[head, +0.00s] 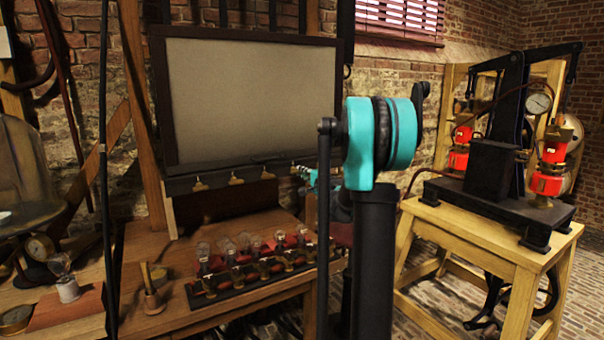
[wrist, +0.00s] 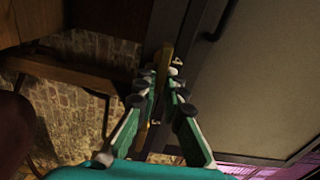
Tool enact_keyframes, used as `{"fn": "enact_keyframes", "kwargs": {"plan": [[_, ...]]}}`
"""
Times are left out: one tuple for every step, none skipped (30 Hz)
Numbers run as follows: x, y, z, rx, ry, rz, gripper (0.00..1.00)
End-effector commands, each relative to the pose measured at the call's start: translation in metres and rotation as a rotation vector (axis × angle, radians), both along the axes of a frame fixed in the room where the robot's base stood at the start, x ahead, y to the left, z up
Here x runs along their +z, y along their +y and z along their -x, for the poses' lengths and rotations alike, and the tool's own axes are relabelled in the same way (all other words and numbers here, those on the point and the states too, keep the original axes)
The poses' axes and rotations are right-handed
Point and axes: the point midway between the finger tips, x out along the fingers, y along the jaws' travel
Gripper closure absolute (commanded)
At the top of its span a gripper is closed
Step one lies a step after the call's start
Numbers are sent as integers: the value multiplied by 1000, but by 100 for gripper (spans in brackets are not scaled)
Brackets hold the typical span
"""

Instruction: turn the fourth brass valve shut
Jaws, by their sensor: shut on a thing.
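A row of small brass valves runs along the dark rail under the framed board; three show clearly in the head view, at the left (head: 200,184), second (head: 236,180) and third (head: 268,174) places. The fourth brass valve, at the right end, is mostly hidden by my gripper (head: 306,174). In the wrist view my gripper (wrist: 162,78) has its teal fingers shut on the fourth brass valve (wrist: 165,55). Its brass part shows between and beyond the dark fingertips. How far the valve is turned cannot be made out.
A framed grey board (head: 250,100) stands above the wooden bench (head: 180,320). A glass dome (head: 25,170) stands at the left. A yellow wooden table (head: 500,240) with a black pump apparatus is at the right.

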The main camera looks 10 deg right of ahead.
Motion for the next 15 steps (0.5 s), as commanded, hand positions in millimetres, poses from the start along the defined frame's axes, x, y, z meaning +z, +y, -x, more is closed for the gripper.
{"fn": "enact_keyframes", "kwargs": {"plan": [[0, -1, 0, -2, 4, -14, 100], [-1, -1, 0, -2, 7, -24, 100], [-1, -1, 0, -2, 10, -35, 100], [-1, -1, 0, -3, 11, -40, 100], [-1, -1, 0, -3, 13, -46, 100], [-1, -1, 0, -3, 15, -53, 100], [-1, -1, 0, -3, 16, -57, 100], [-1, -1, 0, -3, 17, -61, 100], [-1, -1, 0, -3, 18, -63, 100], [-1, -1, 0, -3, 18, -64, 100], [-1, -1, 0, -3, 19, -66, 100], [-1, -1, 0, -3, 19, -67, 100], [-1, -1, 0, -3, 19, -67, 100], [-1, -1, 0, -3, 19, -67, 100], [-1, -1, 0, -3, 19, -67, 100]]}}
